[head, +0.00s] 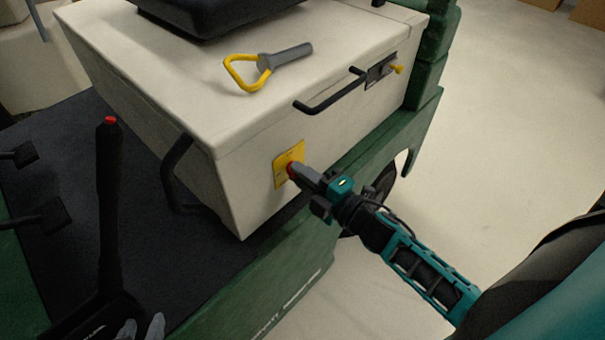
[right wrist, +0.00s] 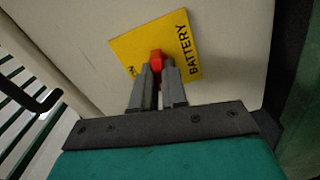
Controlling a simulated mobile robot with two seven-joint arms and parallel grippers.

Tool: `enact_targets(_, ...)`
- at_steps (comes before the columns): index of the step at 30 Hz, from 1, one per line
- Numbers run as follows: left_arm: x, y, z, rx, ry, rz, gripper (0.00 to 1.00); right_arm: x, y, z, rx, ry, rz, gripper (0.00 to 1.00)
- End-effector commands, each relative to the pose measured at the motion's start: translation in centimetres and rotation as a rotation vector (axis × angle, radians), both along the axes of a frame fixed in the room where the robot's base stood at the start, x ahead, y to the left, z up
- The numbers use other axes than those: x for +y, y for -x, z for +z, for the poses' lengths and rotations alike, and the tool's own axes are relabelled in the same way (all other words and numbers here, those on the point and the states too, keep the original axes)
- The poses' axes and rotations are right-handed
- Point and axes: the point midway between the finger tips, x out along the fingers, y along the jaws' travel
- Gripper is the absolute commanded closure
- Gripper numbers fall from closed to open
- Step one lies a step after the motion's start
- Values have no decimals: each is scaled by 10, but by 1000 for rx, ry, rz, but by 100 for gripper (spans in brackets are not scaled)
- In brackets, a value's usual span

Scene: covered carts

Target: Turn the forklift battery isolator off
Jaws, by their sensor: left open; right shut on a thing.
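The battery isolator is a red knob (head: 290,170) on a yellow plate (head: 283,158) on the side of the forklift's cream battery cover. My right gripper (head: 297,174) is shut on the red knob. In the right wrist view the red knob (right wrist: 156,59) shows between the grey fingertips (right wrist: 159,68), and the yellow plate (right wrist: 122,48) behind reads "BATTERY", with "ON" partly visible at its left.
A grey tool with a yellow loop handle (head: 243,75) lies on the cream cover (head: 160,75). Black grab handles (head: 328,97) stick out from the cover. A black lever with a red top (head: 109,190) stands at left. Open floor (head: 500,150) lies at right.

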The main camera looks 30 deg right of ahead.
Motion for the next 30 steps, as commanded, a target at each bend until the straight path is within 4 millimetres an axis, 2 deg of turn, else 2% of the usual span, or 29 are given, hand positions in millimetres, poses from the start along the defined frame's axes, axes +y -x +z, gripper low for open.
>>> enact_targets(12,-4,-2,1,-5,7,-6,57,0,0,-1,-64,180,1,100)
enact_targets(29,-4,-3,2,-7,7,-6,57,0,0,-1,-73,209,1,100)
enact_targets(30,-4,-3,2,-7,7,-6,57,0,0,-1,-73,209,1,84)
